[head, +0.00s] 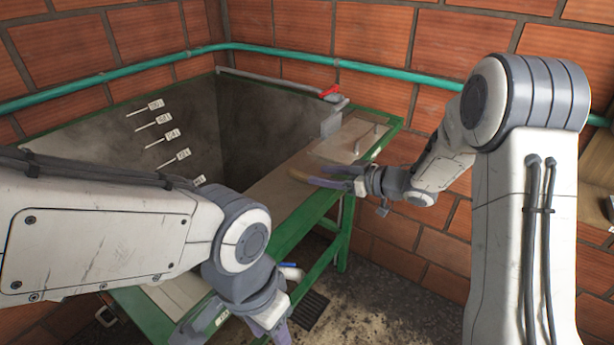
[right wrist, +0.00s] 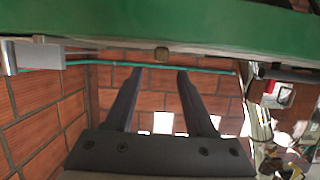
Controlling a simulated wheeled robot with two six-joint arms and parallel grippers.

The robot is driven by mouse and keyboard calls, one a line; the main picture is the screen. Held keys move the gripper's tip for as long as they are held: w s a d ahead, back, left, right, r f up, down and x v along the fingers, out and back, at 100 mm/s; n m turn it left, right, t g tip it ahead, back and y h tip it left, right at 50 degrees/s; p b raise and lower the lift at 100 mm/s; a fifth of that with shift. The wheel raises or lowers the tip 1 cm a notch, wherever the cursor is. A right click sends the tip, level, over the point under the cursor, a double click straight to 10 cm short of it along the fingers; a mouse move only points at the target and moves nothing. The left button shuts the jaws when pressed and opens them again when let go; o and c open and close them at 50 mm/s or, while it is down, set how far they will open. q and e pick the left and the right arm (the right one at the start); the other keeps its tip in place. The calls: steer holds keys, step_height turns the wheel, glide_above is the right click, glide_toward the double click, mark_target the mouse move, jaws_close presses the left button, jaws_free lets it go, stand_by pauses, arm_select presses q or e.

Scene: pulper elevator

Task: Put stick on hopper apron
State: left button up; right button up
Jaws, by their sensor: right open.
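A short tan stick (head: 298,175) lies on the hopper apron (head: 268,190), the flat ledge along the green-framed tank. My right gripper (head: 318,176) is open beside it, with its fingertips pointing left over the ledge near the stick. In the right wrist view the two fingers (right wrist: 160,72) stand apart with nothing between them. A small brown stub, probably the stick's end (right wrist: 162,53), shows just beyond the fingertips. My left gripper (head: 240,322) is low at the front; its fingers are partly cut off by the picture's edge.
The grey tank (head: 265,120) with white level labels (head: 172,134) lies behind the ledge. A red valve handle (head: 330,91) and metal fittings are at its far corner. A green pipe (head: 400,78) runs along the brick wall. A floor drain (head: 310,305) is below the green frame.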

steer(key=h, duration=0.1)
steer(key=s+r+m+t+h, duration=0.1)
steer(key=r+h, duration=0.1)
steer(key=h, duration=0.1)
steer(key=shift+s+d+r, duration=0.2)
steer(key=shift+s+d, duration=0.15)
steer(key=shift+d, duration=0.05)
steer(key=s+a+f+m+g+h, duration=0.1)
steer(key=s+f+g+h, duration=0.1)
steer(key=s, duration=1.5)
steer(key=s+f+m+g+h, duration=0.1)
steer(key=s+g+h, duration=0.3)
steer(key=s, duration=1.3)
steer(key=g, duration=0.3)
steer(key=shift+s+a+f+g+h, duration=0.3)
steer(key=shift+a+f+h, duration=0.1)
